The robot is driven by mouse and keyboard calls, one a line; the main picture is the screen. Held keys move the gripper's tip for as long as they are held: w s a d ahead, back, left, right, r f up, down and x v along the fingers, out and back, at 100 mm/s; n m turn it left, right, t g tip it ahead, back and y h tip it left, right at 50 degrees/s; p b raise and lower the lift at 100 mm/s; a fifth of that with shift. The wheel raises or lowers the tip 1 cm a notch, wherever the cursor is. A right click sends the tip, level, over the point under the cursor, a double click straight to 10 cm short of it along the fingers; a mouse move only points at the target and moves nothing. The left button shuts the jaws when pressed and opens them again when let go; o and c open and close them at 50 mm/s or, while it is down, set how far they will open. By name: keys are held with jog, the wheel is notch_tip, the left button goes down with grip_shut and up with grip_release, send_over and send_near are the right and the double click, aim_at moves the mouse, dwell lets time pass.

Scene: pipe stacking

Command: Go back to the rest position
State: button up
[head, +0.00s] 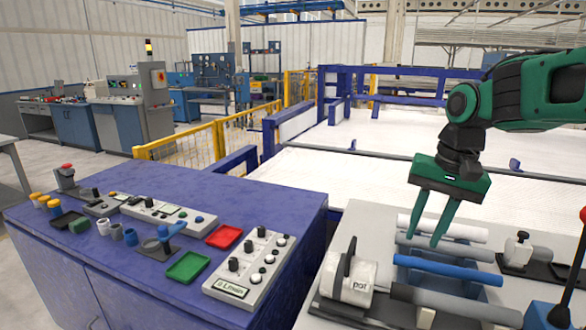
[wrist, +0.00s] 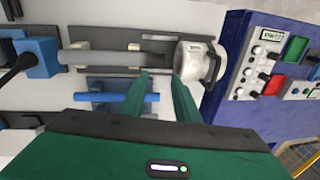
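My gripper (head: 423,240) hangs over the grey worktop at the right of the head view, fingers pointing down. Its two green fingers are apart with nothing seen between them. They also show in the wrist view (wrist: 160,82). Near the fingertips lie a white pipe (head: 460,231), a grey pipe (head: 462,250) and a blue pipe (head: 450,268), roughly parallel. The blue pipe also shows in the wrist view (wrist: 112,97). A thicker grey pipe (head: 455,303) lies nearest the camera. I cannot tell how high the fingertips are above the pipes.
A white device (head: 349,277) stands left of the pipes. A black-and-white fixture (head: 517,250) and a blue block with a lever (head: 550,316) stand at the right. A blue control desk (head: 290,204) with buttons and trays is at the left. A white fenced surface (head: 350,169) lies behind.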

jog(key=s+d+f, duration=0.5)
jog(key=s+d, duration=0.1)
jog(key=s, duration=0.4)
jog(key=s+d+f+g+h, duration=0.1)
jog(key=s+d+f, duration=0.4)
jog(key=s, duration=0.5)
jog(key=shift+s+d+m, duration=0.35)
jog(key=shift+m, duration=0.05)
jog(key=shift+f, duration=0.1)
jog(key=shift+w+f, duration=0.25)
jog(key=shift+w, duration=0.4)
jog(key=shift+o, duration=0.3)
jog(key=shift+s, duration=0.1)
